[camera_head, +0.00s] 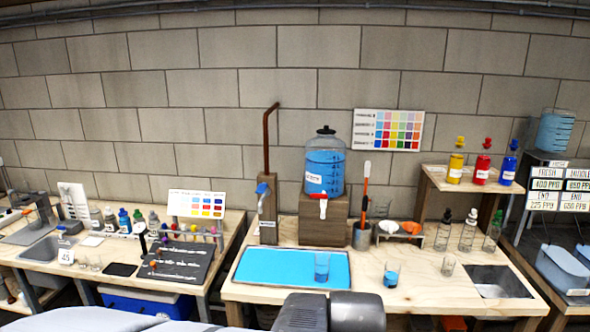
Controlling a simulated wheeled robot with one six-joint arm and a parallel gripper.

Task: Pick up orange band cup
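A small clear cup with blue liquid (391,275) stands upright on the right wooden bench, just right of the blue mat. A faint orange tint shows on it, but it is too small to tell whether this is a band. Another clear cup with blue liquid (321,268) stands on the blue mat (275,268). An empty-looking clear cup (448,266) stands farther right, near the sink; no orange band shows on it. Dark grey parts of my arm fill the bottom middle edge. My gripper's fingers are not in view.
A blue water jug (325,165) on a wooden block, a metal tool holder (361,236) and clear bottles (467,234) stand behind the cups. A sink (498,281) is at right. The bench front around the right-hand cups (425,292) is clear.

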